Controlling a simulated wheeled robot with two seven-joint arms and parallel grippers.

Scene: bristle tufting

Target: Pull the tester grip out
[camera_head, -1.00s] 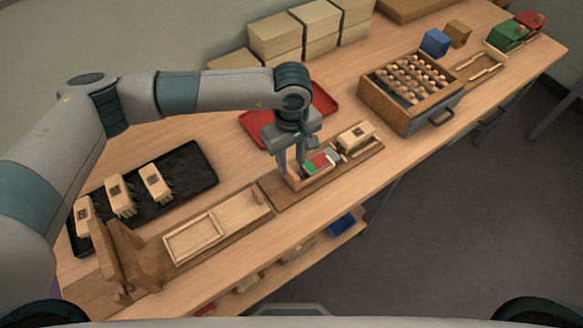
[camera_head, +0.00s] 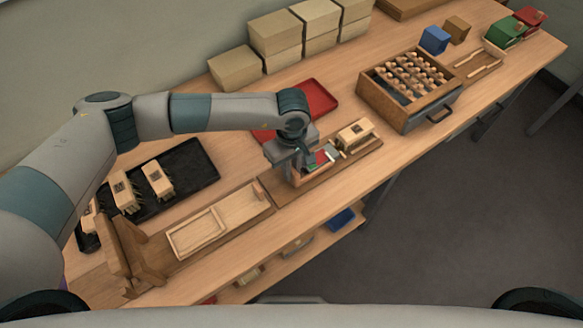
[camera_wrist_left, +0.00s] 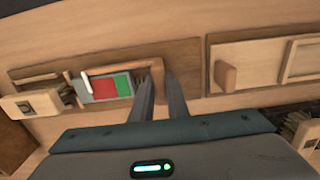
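The tester is a wooden board (camera_head: 342,161) with a red and green gauge (camera_head: 321,158), near the middle of the table in the head view. The gauge also shows in the wrist view (camera_wrist_left: 108,87). The tester grip (camera_wrist_left: 157,72) is a wooden bar at the gauge's right end in the wrist view. My left gripper (camera_wrist_left: 160,80) is down at it, with one finger on each side and little gap, and appears shut on it. In the head view my left gripper (camera_head: 299,172) hides part of the tester. My right gripper is not in view.
A bristled block (camera_head: 355,134) sits at the tester's far end. A red tray (camera_head: 318,96) lies behind, and a wooden case of pegs (camera_head: 388,106) stands to the right. A black tray (camera_head: 205,160) with brush blocks and a wooden frame (camera_head: 197,233) are to the left.

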